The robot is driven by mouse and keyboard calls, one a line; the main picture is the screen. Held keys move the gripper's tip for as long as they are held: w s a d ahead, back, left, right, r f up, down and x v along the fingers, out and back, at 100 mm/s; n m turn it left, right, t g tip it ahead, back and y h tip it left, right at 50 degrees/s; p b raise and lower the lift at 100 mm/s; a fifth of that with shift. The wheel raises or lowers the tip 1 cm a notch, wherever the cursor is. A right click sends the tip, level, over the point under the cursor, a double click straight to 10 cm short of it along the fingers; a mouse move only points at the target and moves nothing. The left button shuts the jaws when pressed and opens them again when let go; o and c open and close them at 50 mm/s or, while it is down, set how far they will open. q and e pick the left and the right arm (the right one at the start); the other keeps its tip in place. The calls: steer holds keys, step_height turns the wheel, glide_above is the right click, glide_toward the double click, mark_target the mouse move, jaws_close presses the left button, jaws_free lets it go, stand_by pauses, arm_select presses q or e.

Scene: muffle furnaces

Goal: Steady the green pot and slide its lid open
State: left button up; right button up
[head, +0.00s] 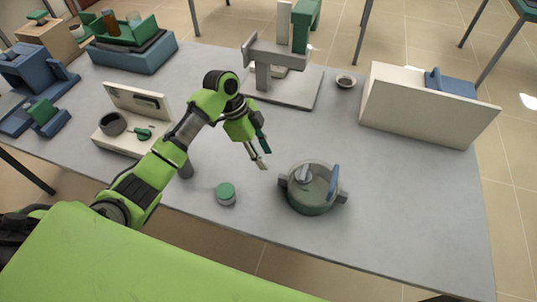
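The pot (308,207) stands upright on the grey table, right of centre, with a dark green body and a grey rim. Grey lugs stick out from its left and right sides. Its top looks grey-green with a small grey knob, and a blue upright piece stands at its right edge. I cannot tell whether the lid is fully closed. My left gripper (265,160) is up and left of the pot, empty, with its two fingertips apart and pointing down toward the table. It appears not to touch the pot. My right gripper is not in view.
A small green-topped jar (226,194) stands left of the pot near the front edge. A grey stand (283,88) is behind, a white box-like unit (420,110) at back right, and a white panel unit (137,105) left. The table right of the pot is clear.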

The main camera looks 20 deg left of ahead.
mark_target(282, 180)
arm_select(q)
steer(key=shift+m, duration=0.7)
steer(key=x, duration=0.4)
steer(key=d+x, duration=0.1)
steer(key=x, duration=0.7)
steer(key=shift+s+d+r, duration=0.25)
steer(key=shift+s+d, duration=0.05)
steer(key=shift+d, duration=0.1)
jaws_close()
